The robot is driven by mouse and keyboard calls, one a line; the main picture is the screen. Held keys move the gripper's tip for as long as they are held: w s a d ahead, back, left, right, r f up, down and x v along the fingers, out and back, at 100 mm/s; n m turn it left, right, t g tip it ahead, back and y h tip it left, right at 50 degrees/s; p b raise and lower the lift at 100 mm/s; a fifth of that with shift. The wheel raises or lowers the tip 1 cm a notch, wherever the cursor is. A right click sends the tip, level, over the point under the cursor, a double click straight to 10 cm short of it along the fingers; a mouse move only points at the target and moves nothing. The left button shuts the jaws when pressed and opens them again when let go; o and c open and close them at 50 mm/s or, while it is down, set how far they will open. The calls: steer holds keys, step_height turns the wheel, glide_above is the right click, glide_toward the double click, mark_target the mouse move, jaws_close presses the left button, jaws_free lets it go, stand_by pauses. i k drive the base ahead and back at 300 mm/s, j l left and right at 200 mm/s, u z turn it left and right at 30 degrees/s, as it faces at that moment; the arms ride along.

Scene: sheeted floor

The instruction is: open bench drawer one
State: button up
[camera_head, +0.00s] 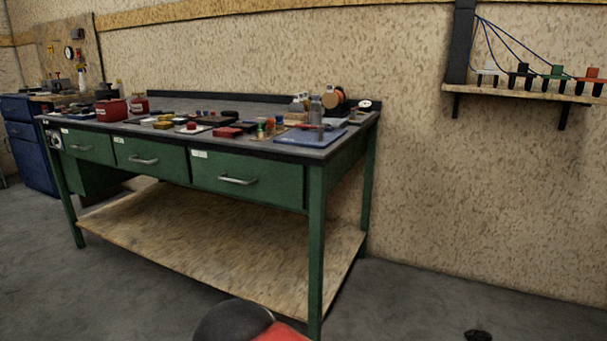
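A green workbench (318,215) with a dark top stands left of centre in the head camera view. Three drawers sit side by side under its top: a left drawer (75,138), a middle drawer (165,165) and a wider right drawer (274,172). Each looks shut and has a metal bar handle and a small white label too small to read, so I cannot tell which is number one. The handles show on the left (80,148), middle (143,160) and right (238,181). My gripper is not in view; only a rounded black and red part shows at the bottom edge.
The bench top holds many small items, including red containers (112,110) and a blue mat (311,138). A wooden lower shelf (200,225) spans the legs. A blue cabinet (32,155) stands far left. A wall shelf (525,94) is upper right. Floor (440,300) is mostly clear at right.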

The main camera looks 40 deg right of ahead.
mark_target(283, 183)
steer(key=z, duration=0.95)
